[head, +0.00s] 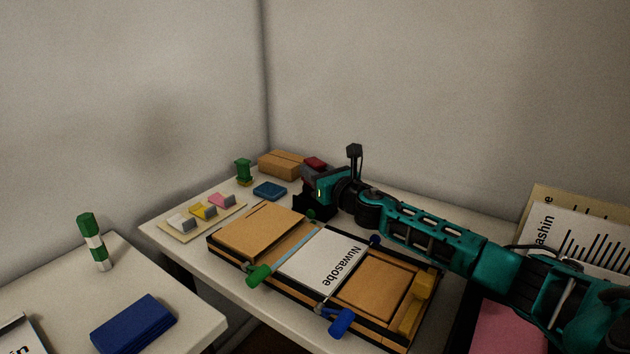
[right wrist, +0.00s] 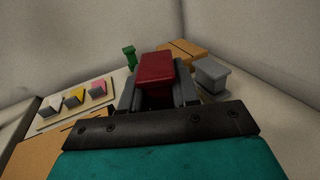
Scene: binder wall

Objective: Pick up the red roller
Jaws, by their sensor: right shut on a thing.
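The red roller (head: 316,163) is at the back of the table near the corner, partly hidden by my right gripper (head: 310,190). In the right wrist view the red roller (right wrist: 157,70) shows as a red block between the two grey fingers of my right gripper (right wrist: 157,95). The gripper is shut on it. I cannot tell whether its underside touches the table. My left gripper is not in view.
A grey block (right wrist: 212,75) stands close right of the gripper. A cardboard box (head: 281,164), green spool (head: 243,172) and blue pad (head: 269,190) are nearby. A wooden binder frame (head: 262,232) fills the table's front. Walls close off the back.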

